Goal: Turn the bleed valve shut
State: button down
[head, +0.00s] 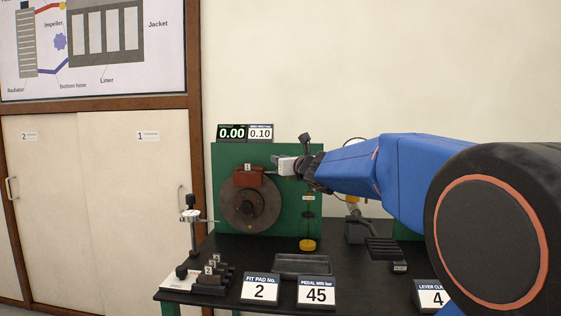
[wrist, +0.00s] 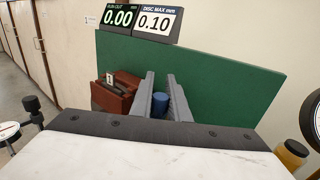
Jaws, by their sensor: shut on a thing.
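My gripper (head: 272,161) is at the upper right of the red brake caliper (head: 247,176), in front of the green board. In the wrist view its two grey fingers (wrist: 164,98) are close together, with a blue round piece (wrist: 161,105) between them. This looks like the bleed valve, and the fingers are shut on it. How far it is turned cannot be seen. The caliper, marked 1, also shows in the wrist view (wrist: 118,100), just left of the fingers. In the head view the valve is hidden or too small to make out.
A brake disc (head: 250,208) sits below the caliper. A dial gauge stand (head: 191,215) is at left. Above the green board (wrist: 225,85) are displays reading 0.00 and 0.10. Numbered pads, a tray (head: 303,265), cards and a pedal (head: 384,248) are on the black table.

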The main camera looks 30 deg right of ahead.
jog(key=shift+r, duration=0.1)
jog(key=c, duration=1.7)
grip_release()
jog(key=s, duration=1.7)
jog(key=shift+s+a, duration=0.15)
